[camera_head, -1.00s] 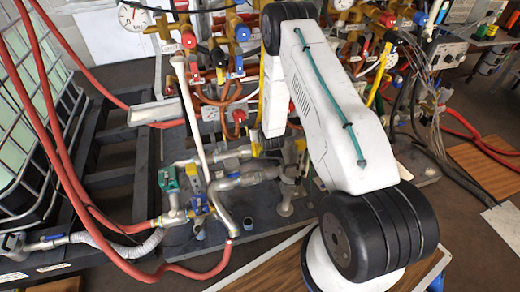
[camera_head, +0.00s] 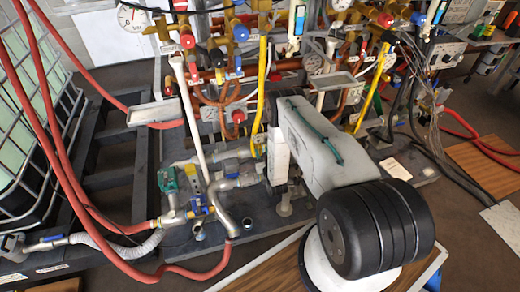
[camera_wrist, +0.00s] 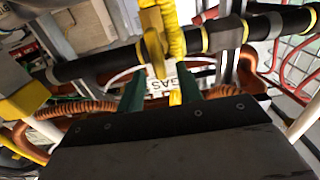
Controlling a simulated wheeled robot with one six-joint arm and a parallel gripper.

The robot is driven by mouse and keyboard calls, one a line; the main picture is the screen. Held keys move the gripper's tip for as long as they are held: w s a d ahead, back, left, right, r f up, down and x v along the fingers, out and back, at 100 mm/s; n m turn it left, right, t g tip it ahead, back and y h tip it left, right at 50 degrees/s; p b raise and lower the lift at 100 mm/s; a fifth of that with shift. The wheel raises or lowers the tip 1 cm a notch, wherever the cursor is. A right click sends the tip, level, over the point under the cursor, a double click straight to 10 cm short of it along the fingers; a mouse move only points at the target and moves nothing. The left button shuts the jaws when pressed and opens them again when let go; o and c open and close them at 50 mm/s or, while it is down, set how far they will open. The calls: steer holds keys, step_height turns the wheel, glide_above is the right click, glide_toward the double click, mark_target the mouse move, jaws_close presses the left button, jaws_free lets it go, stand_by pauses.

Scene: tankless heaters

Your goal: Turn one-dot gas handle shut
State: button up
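In the wrist view, my gripper (camera_wrist: 160,90) shows two green fingertips, apart, pointing at the pipework. A "GAS" label (camera_wrist: 158,87) shows between them. A narrow yellow piece (camera_wrist: 175,88) also shows between the fingers, close to the right one; contact cannot be told. Above the fingers, a yellow valve part (camera_wrist: 154,35) sits on a dark horizontal pipe (camera_wrist: 100,62). I cannot make out a one-dot mark on any handle. In the head view, my gripper is hidden behind my arm. A long yellow pipe or handle (camera_head: 262,70) stands upright behind the arm.
Copper pipes (camera_head: 215,95), gauges (camera_head: 133,17) and coloured valves crowd the rack. Red hoses (camera_head: 55,150) hang at the left. A caged tank (camera_head: 35,130) stands at the far left. In the wrist view, a corrugated orange pipe (camera_wrist: 75,108) runs close beside the left finger.

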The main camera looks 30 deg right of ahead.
mark_target(261, 150)
steer(key=shift+x, duration=1.55)
jaws_close()
steer(key=shift+m, duration=0.3)
steer(key=m, duration=0.3)
steer(key=shift+d, duration=0.3)
steer(key=shift+s+d+f+m, duration=0.1)
steer(key=shift+d+m, duration=0.05)
steer(key=shift+m, duration=0.9)
steer(key=shift+s+d+f+m, duration=0.1)
steer(key=shift+m, duration=0.95)
